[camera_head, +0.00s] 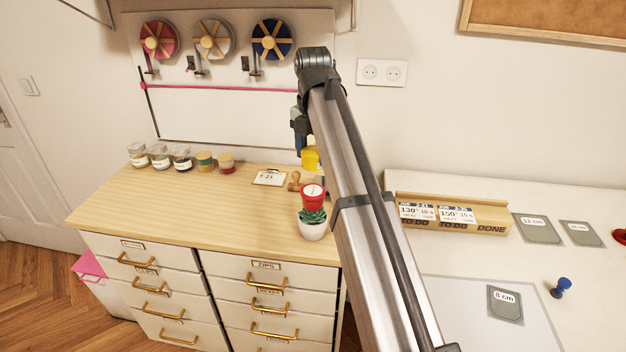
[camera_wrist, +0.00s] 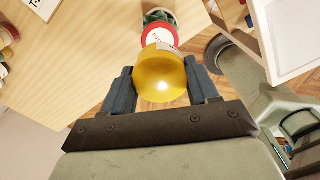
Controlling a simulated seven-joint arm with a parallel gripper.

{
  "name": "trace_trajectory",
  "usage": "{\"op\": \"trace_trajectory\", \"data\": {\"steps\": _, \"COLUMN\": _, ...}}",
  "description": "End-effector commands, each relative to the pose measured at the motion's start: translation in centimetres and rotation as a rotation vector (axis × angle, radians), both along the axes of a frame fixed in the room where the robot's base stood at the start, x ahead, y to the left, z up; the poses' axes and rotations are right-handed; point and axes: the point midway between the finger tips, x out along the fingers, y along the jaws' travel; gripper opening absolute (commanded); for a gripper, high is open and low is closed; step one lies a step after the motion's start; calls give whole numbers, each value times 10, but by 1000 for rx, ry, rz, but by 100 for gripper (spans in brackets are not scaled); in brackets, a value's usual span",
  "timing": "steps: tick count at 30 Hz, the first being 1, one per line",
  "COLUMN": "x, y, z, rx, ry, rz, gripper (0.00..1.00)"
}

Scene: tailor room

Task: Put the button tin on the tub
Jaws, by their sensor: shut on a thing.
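A yellow round tin (camera_head: 310,158), taken to be the button tin, is held above the wooden cabinet top. In the wrist view the yellow tin (camera_wrist: 160,78) sits between both blue fingers of my gripper (camera_wrist: 159,70). My gripper (camera_head: 304,147) is shut on it; the arm partly hides it in the head view. A red container with a white-labelled lid (camera_head: 312,194), taken to be the tub, stands near the cabinet's front right, apart from the tin. In the wrist view the red tub (camera_wrist: 160,35) shows beyond the tin, which covers part of it. Its label is unreadable.
A succulent in a white pot (camera_head: 312,229) stands right in front of the tub. A wooden stamp (camera_head: 294,181) and a card (camera_head: 270,177) lie behind it. Several jars (camera_head: 160,156) line the back left. The cabinet top's (camera_head: 180,210) front left is clear.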

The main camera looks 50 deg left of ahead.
Motion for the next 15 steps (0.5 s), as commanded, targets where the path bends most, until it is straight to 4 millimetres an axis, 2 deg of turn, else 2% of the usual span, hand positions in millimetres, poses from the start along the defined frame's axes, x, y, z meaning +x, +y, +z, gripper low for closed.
{"op": "trace_trajectory", "data": {"steps": 4, "x": -1, "y": -1, "z": -26, "rx": -1, "ry": 1, "rz": -1, "gripper": 26}}
{"op": "trace_trajectory", "data": {"steps": 11, "x": 0, "y": -1, "z": -42, "rx": 0, "ry": 0, "rz": -2, "gripper": 26}}
{"op": "trace_trajectory", "data": {"steps": 15, "x": 0, "y": -1, "z": -59, "rx": -1, "ry": 1, "rz": -2, "gripper": 26}}
